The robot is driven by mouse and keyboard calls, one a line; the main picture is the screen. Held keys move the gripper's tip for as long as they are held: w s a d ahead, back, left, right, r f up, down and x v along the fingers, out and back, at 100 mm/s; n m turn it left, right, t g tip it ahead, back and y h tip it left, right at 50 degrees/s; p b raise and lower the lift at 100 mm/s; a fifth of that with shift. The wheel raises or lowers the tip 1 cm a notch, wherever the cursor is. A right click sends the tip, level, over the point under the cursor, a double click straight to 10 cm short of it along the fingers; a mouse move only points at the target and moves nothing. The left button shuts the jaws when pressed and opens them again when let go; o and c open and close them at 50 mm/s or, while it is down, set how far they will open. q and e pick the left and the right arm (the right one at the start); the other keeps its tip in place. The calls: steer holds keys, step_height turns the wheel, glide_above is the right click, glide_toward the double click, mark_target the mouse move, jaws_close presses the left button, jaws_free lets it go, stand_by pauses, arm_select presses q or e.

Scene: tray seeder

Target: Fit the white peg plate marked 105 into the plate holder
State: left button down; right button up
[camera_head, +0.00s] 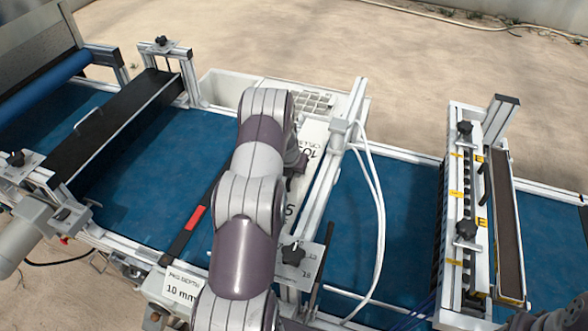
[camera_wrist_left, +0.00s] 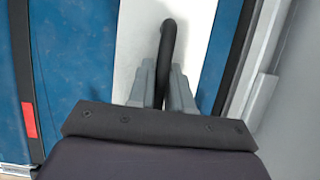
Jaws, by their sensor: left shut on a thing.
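The white peg plate (camera_head: 313,137) shows to the right of my left arm, with printing that reads about 105. Part of it is hidden behind the arm. In the left wrist view, the white plate (camera_wrist_left: 138,45) runs up the middle and carries a curved black handle (camera_wrist_left: 167,42). My left gripper (camera_wrist_left: 162,82) is shut on this handle. In the head view the left gripper (camera_head: 297,163) is mostly hidden by its own arm. A metal rail frame (camera_head: 335,170), seemingly the plate holder, runs close along the plate's right side. I cannot tell whether the plate is seated.
The blue conveyor belt (camera_head: 150,150) lies below. A white bin (camera_head: 225,88) with a grid tray (camera_head: 312,100) stands behind. White hoses (camera_head: 378,200) hang right of the rail. A black cross unit (camera_head: 125,120) is at left, another station (camera_head: 465,200) at right.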

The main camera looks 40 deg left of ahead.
arm_select(q)
steer(key=shift+w+f, duration=0.1)
steer(key=shift+f, duration=0.1)
stand_by(0.6)
steer(key=c, duration=1.1)
jaws_free()
steer(key=shift+c, duration=0.2)
steer(key=shift+o, duration=0.9)
steer(key=v, duration=1.2)
steer(key=shift+s+r, duration=0.3)
steer(key=shift+d, duration=0.15)
